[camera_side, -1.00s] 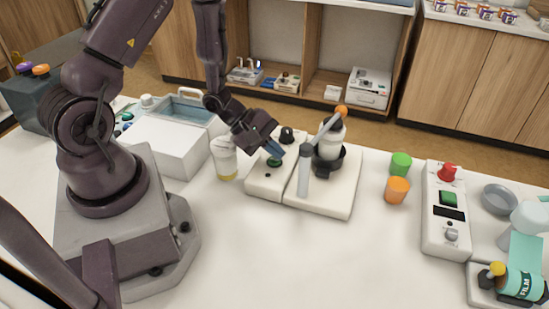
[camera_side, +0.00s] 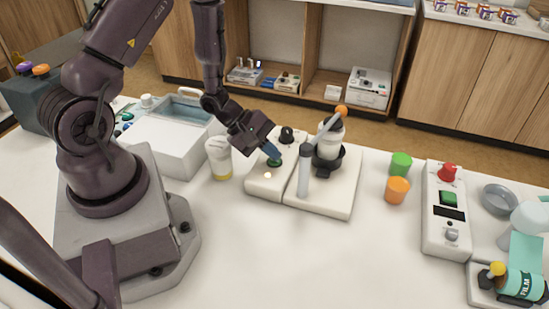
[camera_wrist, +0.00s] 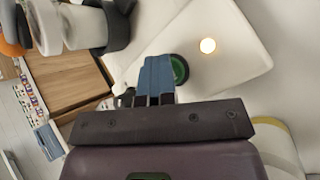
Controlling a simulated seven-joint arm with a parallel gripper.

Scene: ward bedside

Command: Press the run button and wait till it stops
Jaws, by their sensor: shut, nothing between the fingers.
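The white control box (camera_side: 263,184) stands mid-table, bearing a green button (camera_side: 274,163), a black knob (camera_side: 287,135) and a small lamp (camera_side: 267,175) that glows warm white. My gripper (camera_side: 275,156) is shut and empty, its blue fingertips pointing down at the green button. In the wrist view the green button (camera_wrist: 180,69) shows beside the blue fingers (camera_wrist: 157,62), partly covered by them; I cannot tell whether it is pressed in. The lit lamp (camera_wrist: 208,46) shows clear of the fingers. Beside the box is a white base (camera_side: 325,195) with a grey post (camera_side: 304,170) and a white container (camera_side: 329,138) in a black holder.
A white cup with a yellow band (camera_side: 219,158) stands close left of the box. Green (camera_side: 401,163) and orange (camera_side: 397,190) cups stand to the right. Another device (camera_side: 445,235) has a red button (camera_side: 447,173). The front middle of the table is clear.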

